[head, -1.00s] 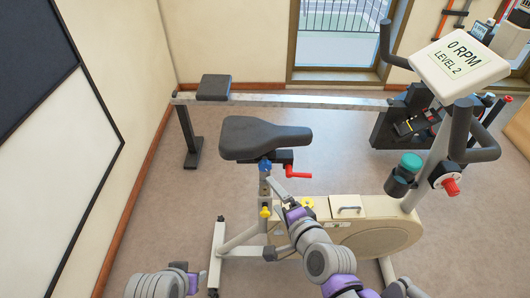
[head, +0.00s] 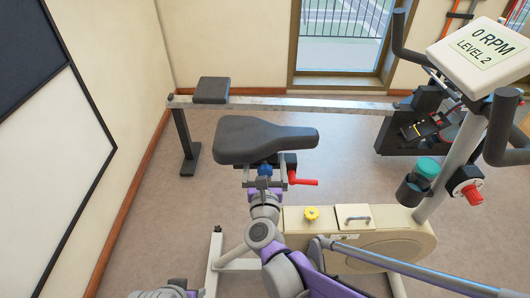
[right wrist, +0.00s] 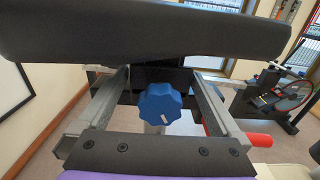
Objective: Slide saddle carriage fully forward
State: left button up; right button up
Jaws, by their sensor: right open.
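The black saddle (head: 265,140) of the exercise bike sits on a dark carriage (head: 288,162) with a blue knob (head: 264,169) facing me and a red lever (head: 303,181) pointing right. In the right wrist view the saddle (right wrist: 150,35) spans the top. My right gripper (head: 264,180) is open just below the saddle. Its fingers stand on either side of the blue knob (right wrist: 160,103), with visible gaps, so it grips nothing. The red lever (right wrist: 252,140) lies just outside the right finger. The right arm hides much of the seat post.
The handlebar with console (head: 485,50) stands at the right, beside a teal-lidded bottle (head: 425,168) and a red knob (head: 473,194). A rowing machine rail (head: 300,103) runs behind. The floor at left is clear.

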aim_at(265, 159)
jog(key=shift+w, duration=1.85)
